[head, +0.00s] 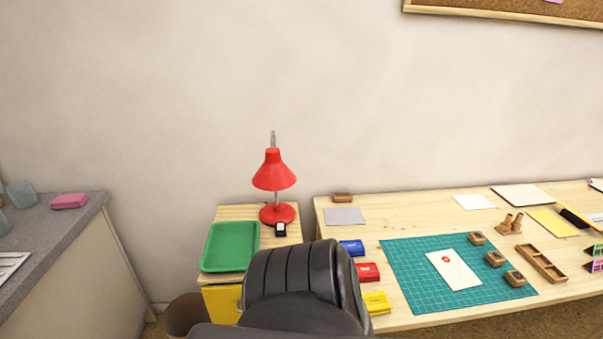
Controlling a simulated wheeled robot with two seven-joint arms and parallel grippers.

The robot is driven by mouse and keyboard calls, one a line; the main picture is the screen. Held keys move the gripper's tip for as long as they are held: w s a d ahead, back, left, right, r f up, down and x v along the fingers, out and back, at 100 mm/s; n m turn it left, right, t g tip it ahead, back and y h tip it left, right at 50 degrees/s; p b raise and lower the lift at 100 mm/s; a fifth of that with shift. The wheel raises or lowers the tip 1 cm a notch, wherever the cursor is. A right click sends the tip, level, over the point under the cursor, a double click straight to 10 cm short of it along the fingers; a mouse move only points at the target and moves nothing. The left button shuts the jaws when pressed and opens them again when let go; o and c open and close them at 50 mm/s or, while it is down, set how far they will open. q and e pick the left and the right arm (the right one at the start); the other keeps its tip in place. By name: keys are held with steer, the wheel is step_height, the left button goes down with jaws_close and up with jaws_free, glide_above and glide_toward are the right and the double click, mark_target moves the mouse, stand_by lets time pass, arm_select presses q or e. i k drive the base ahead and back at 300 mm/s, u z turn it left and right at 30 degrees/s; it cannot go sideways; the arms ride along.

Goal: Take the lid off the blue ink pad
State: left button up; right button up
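The blue ink pad (351,247) sits near the left end of the wooden desk (400,215). It looks closed, but it is small and I cannot make out its lid apart from its base. The red ink pad (368,272) and the yellow ink pad (377,303) stand in front of it in a row along the desk's left side. Neither of my grippers is in the head view.
A black chair (295,280) stands before the desk's left end and hides part of it. A small cabinet (222,298) with a green tray (231,246) and red lamp (274,178) is at left. A green mat (410,270) with stamps lies right of the pads.

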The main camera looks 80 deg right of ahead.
mark_target(353, 246)
steer(key=k, duration=0.9)
steer(key=z, duration=1.2)
